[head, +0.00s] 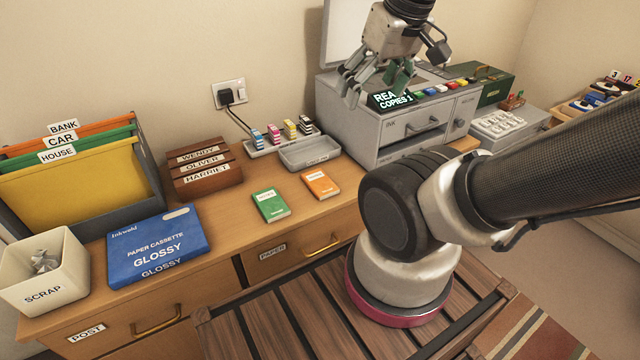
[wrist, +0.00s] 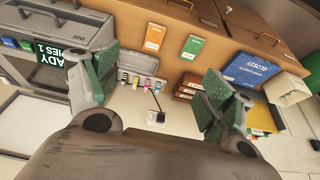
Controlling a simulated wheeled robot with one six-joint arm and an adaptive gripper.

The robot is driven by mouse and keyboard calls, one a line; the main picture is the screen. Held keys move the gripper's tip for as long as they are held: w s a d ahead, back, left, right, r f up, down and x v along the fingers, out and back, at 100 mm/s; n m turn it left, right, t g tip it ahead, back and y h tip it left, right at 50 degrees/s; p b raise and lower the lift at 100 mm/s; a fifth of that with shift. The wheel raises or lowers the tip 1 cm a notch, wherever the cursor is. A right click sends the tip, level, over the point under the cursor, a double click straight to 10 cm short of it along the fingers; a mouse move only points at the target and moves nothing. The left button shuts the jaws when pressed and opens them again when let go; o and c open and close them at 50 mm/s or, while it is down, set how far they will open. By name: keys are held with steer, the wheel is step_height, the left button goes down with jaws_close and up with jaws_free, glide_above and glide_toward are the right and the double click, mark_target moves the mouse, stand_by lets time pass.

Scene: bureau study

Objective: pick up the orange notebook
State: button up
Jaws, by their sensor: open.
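The orange notebook (head: 320,184) lies flat on the wooden desk top, to the right of a green notebook (head: 271,206). In the wrist view the orange notebook (wrist: 155,37) shows near the top, with the green notebook (wrist: 192,47) to its right. My gripper (head: 376,82) is open and empty, raised in front of the grey copier and well above the desk. Its two green-padded fingers (wrist: 155,90) stand wide apart in the wrist view. The notebook is apart from the gripper and nothing covers it.
The copier (head: 402,146) stands to the right of the orange notebook. A grey tray (head: 310,153) and ink cartridges are behind it. A blue paper box (head: 157,243), scrap bin (head: 42,272), wooden letter rack (head: 205,172) and file holder stand left. Bare desk surrounds the notebooks' front.

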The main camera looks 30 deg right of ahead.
steer(key=shift+o, duration=0.4)
steer(key=w+f+g, duration=0.2)
steer(key=w+f, duration=0.3)
steer(key=f, duration=0.4)
steer(key=w+f+g, duration=0.2)
steer(key=w+f, duration=0.3)
steer(key=f, duration=0.4)
steer(key=w+f+g, duration=0.2)
steer(key=w+f, duration=0.3)
steer(key=f, duration=0.4)
steer(key=shift+w+d, duration=0.25)
steer(key=shift+d, duration=0.1)
steer(key=t, duration=0.2)
glide_above(320, 181)
steer(key=shift+w+a+f, duration=0.2)
steer(key=shift+w+f, duration=0.2)
steer(key=shift+f, duration=0.15)
steer(key=f, duration=0.4)
steer(key=s+f, duration=0.1)
steer(key=f, duration=0.2)
steer(key=shift+d, duration=0.15)
steer(key=c, duration=1.1)
